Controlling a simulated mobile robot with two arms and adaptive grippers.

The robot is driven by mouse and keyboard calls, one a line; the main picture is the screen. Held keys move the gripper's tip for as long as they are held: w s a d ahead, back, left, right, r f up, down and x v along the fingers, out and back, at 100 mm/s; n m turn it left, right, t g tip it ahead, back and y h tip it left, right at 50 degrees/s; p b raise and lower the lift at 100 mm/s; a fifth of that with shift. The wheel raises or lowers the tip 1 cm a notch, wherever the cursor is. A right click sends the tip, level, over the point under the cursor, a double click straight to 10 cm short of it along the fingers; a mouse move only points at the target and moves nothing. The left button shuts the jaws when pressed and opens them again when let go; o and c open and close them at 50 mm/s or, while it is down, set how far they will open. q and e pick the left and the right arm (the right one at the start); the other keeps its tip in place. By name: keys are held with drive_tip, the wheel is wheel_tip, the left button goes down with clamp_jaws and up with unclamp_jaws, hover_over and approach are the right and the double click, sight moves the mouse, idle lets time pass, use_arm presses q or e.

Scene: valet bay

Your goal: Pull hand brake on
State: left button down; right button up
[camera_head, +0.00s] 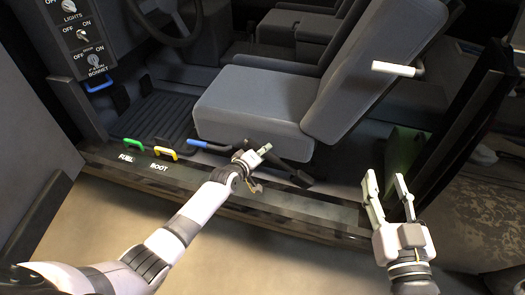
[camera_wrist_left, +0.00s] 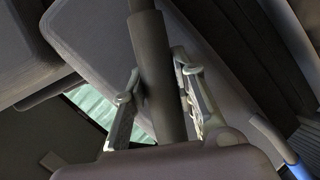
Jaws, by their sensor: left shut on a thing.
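The hand brake lever is a dark bar with a thicker round grip (camera_wrist_left: 156,75) in the left wrist view. In the head view a dark lever part (camera_head: 292,172) shows low beside the seat, just right of my left gripper. My left gripper (camera_head: 262,154) is at the seat's lower front edge. In the left wrist view its two fingers (camera_wrist_left: 158,88) lie on either side of the dark grip, shut on it. My right gripper (camera_head: 386,180) is open and empty, at the right over the door sill.
The grey driver's seat (camera_head: 255,98) stands behind the lever, with a white-tipped lever (camera_head: 398,69) on its backrest. Along the sill are a blue handle (camera_head: 208,146), a yellow BOOT handle (camera_head: 163,153) and a green FUEL handle (camera_head: 131,144). A switch panel (camera_head: 75,35) is upper left.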

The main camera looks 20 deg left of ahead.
use_arm(q)
drive_tip(key=shift+d+r, duration=0.1)
drive_tip(key=shift+r, duration=0.1)
drive_tip(key=c, duration=1.6)
unclamp_jaws()
drive_tip(key=shift+s, duration=0.1)
drive_tip(key=shift+s, duration=0.3)
drive_tip(key=v, duration=1.1)
drive_tip(key=shift+s+r, duration=0.1)
drive_tip(key=shift+r, duration=0.05)
